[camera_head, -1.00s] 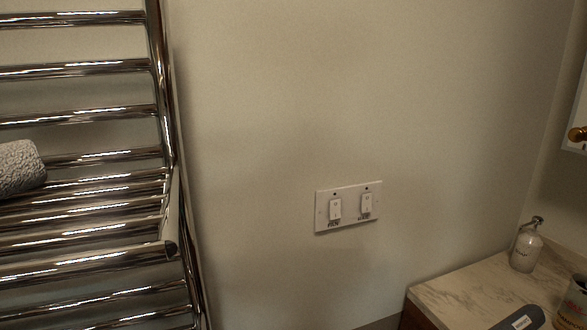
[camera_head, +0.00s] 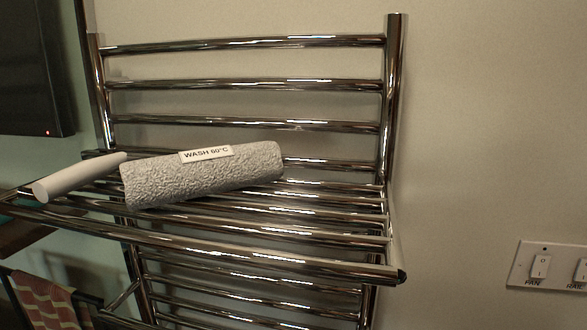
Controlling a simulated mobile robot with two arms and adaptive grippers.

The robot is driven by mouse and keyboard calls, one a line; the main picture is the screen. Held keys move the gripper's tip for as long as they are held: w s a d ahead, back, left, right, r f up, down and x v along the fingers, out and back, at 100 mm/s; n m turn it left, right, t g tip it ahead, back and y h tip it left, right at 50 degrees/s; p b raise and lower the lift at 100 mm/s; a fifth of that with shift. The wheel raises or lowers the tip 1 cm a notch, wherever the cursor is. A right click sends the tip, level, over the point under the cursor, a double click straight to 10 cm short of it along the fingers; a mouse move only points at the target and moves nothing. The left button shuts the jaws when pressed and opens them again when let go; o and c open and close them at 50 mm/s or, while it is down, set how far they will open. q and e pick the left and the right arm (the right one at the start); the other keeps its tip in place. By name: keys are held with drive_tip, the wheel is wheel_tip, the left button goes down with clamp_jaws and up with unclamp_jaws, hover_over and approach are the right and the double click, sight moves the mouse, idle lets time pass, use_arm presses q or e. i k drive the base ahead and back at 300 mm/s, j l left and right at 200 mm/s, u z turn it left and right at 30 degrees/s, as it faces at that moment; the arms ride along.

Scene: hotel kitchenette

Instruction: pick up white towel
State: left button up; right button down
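A rolled, textured, whitish-grey towel (camera_head: 205,178) lies on the shelf bars of a chrome towel rack (camera_head: 250,245), left of the picture's middle. A small label on it (camera_head: 206,154) reads "WASH 60°C". A smooth white cylinder (camera_head: 80,178) lies to its left on the same bars; I cannot tell what it is made of. Neither of my grippers shows in the head view.
The rack's front bar juts out and ends at a corner (camera_head: 400,276) on the right. A dark screen (camera_head: 35,65) is at upper left. A striped cloth (camera_head: 45,302) hangs at lower left. A switch plate (camera_head: 550,267) is on the bare wall at right.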

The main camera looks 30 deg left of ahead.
sight(161, 181)
drive_tip(key=j+u, duration=0.1)
drive_tip(key=u, duration=0.25)
drive_tip(key=j+u, duration=0.1)
drive_tip(key=u, duration=0.25)
drive_tip(key=j+u, duration=0.1)
drive_tip(key=u, duration=0.25)
drive_tip(key=i, duration=0.05)
